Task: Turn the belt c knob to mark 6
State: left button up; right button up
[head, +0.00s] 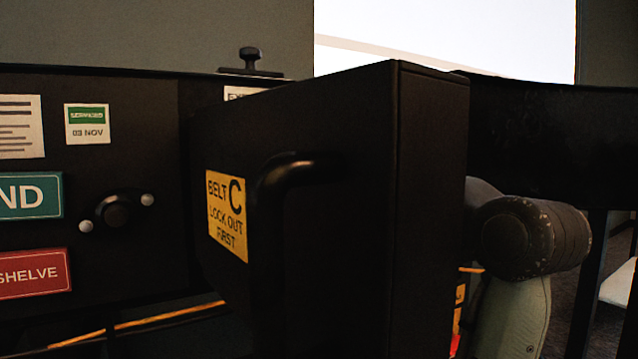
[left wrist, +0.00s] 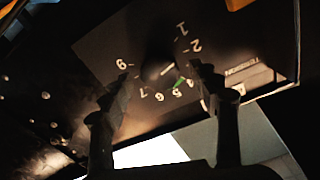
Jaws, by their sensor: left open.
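The belt C knob (left wrist: 158,71) is a dark, blurred knob on a black panel with a ring of white numbers, seen in the left wrist view. A short pale line on it points toward the upper right, roughly at the 2, though blur makes this unsure. The 6 (left wrist: 159,97) is below the knob, with a small green mark near the 5. My left gripper (left wrist: 161,76) is open, one finger on each side of the knob; I cannot tell whether they touch it. The head view hides the knob and left gripper. My right gripper is not in view.
A black box or door with a handle (head: 265,195) and a yellow "BELT C lock out first" label (head: 227,216) fills the middle of the head view. A panel with a dark knob (head: 116,215) is at left. One of my arm links is behind the box at right.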

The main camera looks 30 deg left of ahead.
pick_arm(q)
jog(key=shift+x, duration=0.9)
jog(key=c, duration=1.2)
jog(key=shift+o, duration=0.2)
jog(key=shift+m, duration=0.3)
